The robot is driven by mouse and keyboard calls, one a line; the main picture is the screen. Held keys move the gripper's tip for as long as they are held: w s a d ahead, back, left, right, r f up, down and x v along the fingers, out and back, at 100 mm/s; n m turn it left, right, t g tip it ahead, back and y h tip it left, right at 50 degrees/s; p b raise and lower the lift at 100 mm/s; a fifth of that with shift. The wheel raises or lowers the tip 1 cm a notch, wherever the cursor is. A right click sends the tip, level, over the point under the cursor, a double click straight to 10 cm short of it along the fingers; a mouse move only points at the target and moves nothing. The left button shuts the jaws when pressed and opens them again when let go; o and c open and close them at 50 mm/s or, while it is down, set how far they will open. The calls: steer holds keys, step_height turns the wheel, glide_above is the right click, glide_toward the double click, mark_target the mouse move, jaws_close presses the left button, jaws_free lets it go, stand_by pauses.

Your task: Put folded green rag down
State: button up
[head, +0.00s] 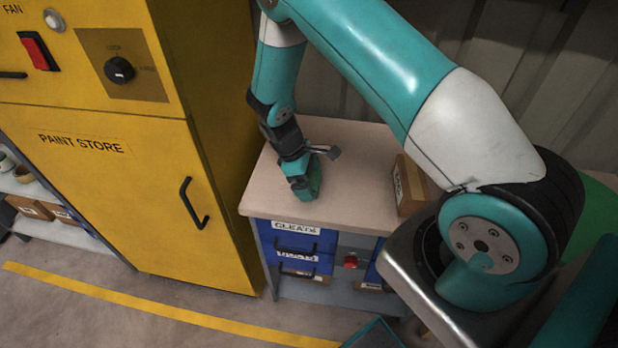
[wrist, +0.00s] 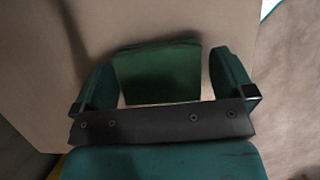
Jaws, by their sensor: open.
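The folded green rag (wrist: 158,75) lies flat on the bench top (head: 345,175), near its left end. In the wrist view it sits between the two fingers of my gripper (wrist: 165,85), with a gap showing at the right finger and little or none at the left one. My gripper is open and low over the bench. In the head view my gripper (head: 304,187) hides most of the rag, and only a green edge (head: 316,178) shows beside it.
A yellow paint store cabinet (head: 120,190) stands close on the left of the bench. A brown box (head: 409,186) stands on the bench to the right. Blue drawers (head: 300,240), one labelled CLEATS, are below the top. Bare bench lies between gripper and box.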

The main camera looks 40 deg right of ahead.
steer(key=a+r+t+y+b, duration=0.1)
steer(key=a+r, duration=0.3)
steer(key=r, duration=0.5)
steer(key=a+r+y+b, duration=0.1)
steer(key=a+r, duration=0.3)
steer(key=r, duration=0.6)
steer(key=s+a+r+y, duration=0.1)
steer(key=s+a+r, duration=0.2)
steer(key=s, duration=0.4)
steer(key=s+a+r+m+t+y, duration=0.1)
steer(key=s+a+r+y, duration=0.1)
steer(key=s+r, duration=0.3)
steer(key=s+a+r+m+t+y, duration=0.1)
steer(key=s+a+r, duration=0.3)
steer(key=s, duration=0.4)
steer(key=shift+s+r+y, duration=0.15)
steer(key=shift+s+y, duration=0.25)
steer(key=shift+y, duration=0.3)
